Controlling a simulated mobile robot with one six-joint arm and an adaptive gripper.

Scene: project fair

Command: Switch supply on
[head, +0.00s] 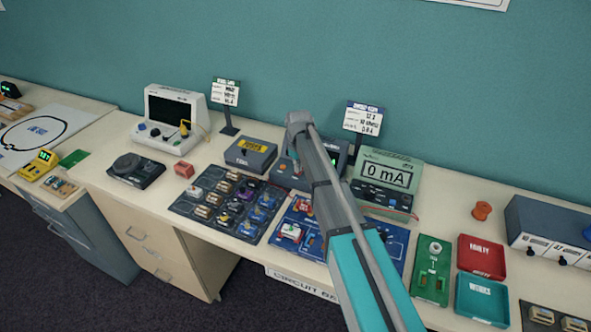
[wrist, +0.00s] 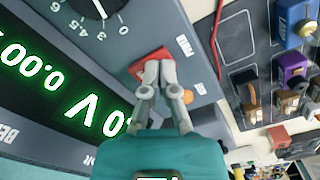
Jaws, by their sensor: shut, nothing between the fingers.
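The bench supply shows in the wrist view as a grey front panel (wrist: 150,20) with a lit green display (wrist: 60,85) that shows zeros and a V. A red rocker switch (wrist: 150,57) sits on the panel beside a small white label. My gripper (wrist: 160,68) is shut and empty, with its fingertips over the red switch. They touch it or nearly do; I cannot tell which. In the head view the supply (head: 284,177) is partly hidden behind my arm, and my fingertips are not visible there.
A dial (wrist: 97,8) and an orange terminal (wrist: 188,96) are close to the fingers. A meter (head: 392,180) reading 0 mA stands right of the supply. A component tray (head: 178,208) and a blue circuit board (head: 275,240) lie in front.

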